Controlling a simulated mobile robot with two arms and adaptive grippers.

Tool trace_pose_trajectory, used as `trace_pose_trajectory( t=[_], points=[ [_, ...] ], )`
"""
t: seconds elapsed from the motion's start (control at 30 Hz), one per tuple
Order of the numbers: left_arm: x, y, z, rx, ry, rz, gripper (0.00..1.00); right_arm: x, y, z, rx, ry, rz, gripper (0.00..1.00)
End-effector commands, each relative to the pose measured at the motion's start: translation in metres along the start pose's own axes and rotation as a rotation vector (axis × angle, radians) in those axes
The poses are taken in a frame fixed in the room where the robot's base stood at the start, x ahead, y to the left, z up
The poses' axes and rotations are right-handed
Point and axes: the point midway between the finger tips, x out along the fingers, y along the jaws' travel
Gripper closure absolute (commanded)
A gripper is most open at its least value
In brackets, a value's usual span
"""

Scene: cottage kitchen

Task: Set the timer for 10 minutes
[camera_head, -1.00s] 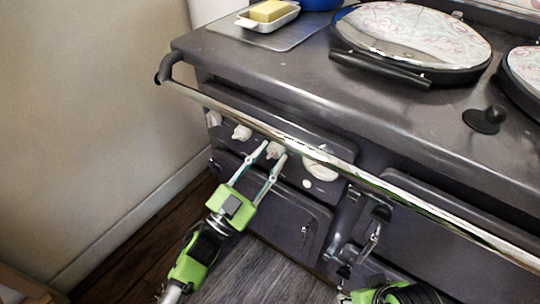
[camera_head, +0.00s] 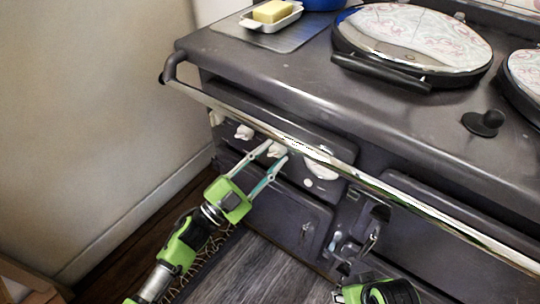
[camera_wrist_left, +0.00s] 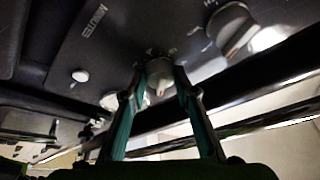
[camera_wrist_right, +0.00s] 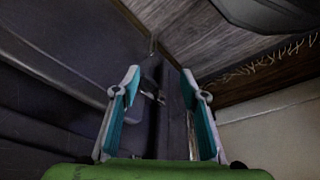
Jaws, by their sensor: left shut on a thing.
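The dark stove front carries a row of white knobs. My left gripper (camera_head: 274,155) reaches up from below, with its fingers on either side of one small white knob (camera_wrist_left: 160,72), shut on it. In the left wrist view, the word MINUTES is printed on the panel (camera_wrist_left: 120,45) near this knob. A larger white dial (camera_head: 320,169) sits to its right in the head view, partly behind the rail. My right gripper shows its fingers (camera_wrist_right: 160,95) apart and empty in the right wrist view; only part of it shows at the bottom of the head view.
A chrome rail (camera_head: 240,116) runs across the stove front, just above the knobs. Another white knob (camera_head: 244,132) is left of the held one, and a small white button (camera_head: 308,182) is right of it. An oven door (camera_head: 290,215) lies below.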

Motion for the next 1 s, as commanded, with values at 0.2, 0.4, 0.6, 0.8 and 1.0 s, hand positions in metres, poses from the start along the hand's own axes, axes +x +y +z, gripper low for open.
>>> trace_pose_trajectory(
  t=[0.2,0.4,0.6,0.8,1.0],
  points=[
    [0.0,0.0,0.0,-0.001,-0.001,0.0,0.57,0.0,0.0,0.0,0.0,0.0,0.0,0.6],
    [0.0,0.0,0.0,-0.001,-0.001,0.0,0.56,0.0,0.0,0.0,0.0,0.0,0.0,0.6],
    [-0.003,0.0,0.001,-0.002,-0.002,0.0,0.56,-0.001,-0.001,-0.001,-0.001,0.003,-0.001,0.6],
    [-0.032,0.001,0.001,-0.002,-0.004,0.002,0.56,-0.001,0.0,-0.001,-0.001,0.002,-0.001,0.6],
    [-0.076,0.001,0.001,-0.002,-0.005,0.002,0.56,-0.001,0.0,-0.001,-0.001,0.001,0.0,0.6]
  ],
)
